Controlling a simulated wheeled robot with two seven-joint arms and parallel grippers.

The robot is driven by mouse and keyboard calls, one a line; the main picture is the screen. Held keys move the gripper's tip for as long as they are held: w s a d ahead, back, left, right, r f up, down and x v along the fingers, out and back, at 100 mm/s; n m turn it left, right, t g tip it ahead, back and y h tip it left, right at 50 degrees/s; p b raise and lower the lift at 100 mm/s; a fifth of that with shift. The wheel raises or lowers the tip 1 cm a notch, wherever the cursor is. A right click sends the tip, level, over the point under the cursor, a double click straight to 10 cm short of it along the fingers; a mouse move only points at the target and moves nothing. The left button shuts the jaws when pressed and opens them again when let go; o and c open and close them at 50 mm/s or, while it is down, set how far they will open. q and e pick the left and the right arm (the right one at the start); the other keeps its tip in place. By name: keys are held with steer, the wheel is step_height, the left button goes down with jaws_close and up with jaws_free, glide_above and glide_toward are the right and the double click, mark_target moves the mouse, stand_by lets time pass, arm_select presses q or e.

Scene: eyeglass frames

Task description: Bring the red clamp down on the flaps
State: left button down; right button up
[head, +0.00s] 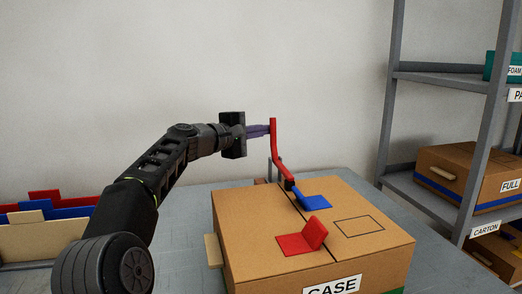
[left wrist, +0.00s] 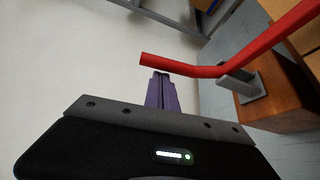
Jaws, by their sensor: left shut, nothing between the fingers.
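The red clamp (head: 275,147) stands raised behind the cardboard case (head: 255,240), its arm bent and pointing up. It also shows in the left wrist view (left wrist: 240,58), fixed to a grey bracket on a brown block. The case's top flaps are closed, with a dark seam between them. A blue piece (head: 312,202) and a red L-shaped piece (head: 300,240) lie on the flaps. My left gripper (head: 268,130) is shut and empty, its purple fingers (left wrist: 161,90) close beside the upper end of the clamp. I cannot tell if they touch. My right gripper is not in view.
The grey table (head: 190,225) carries the case. A rack with red, blue and tan panels (head: 40,225) stands at the left. A grey shelf (head: 415,190) with boxes, one marked FULL (head: 465,175), stands at the right.

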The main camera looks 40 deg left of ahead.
arm_select(q)
steer(key=shift+s+d+r, duration=0.1)
steer(key=shift+s, duration=0.1)
stand_by(0.5)
steer(key=s+a+b, duration=0.1)
steer(key=s, duration=0.6)
steer(key=shift+s+r, duration=0.25)
steer(key=shift+r, duration=0.05)
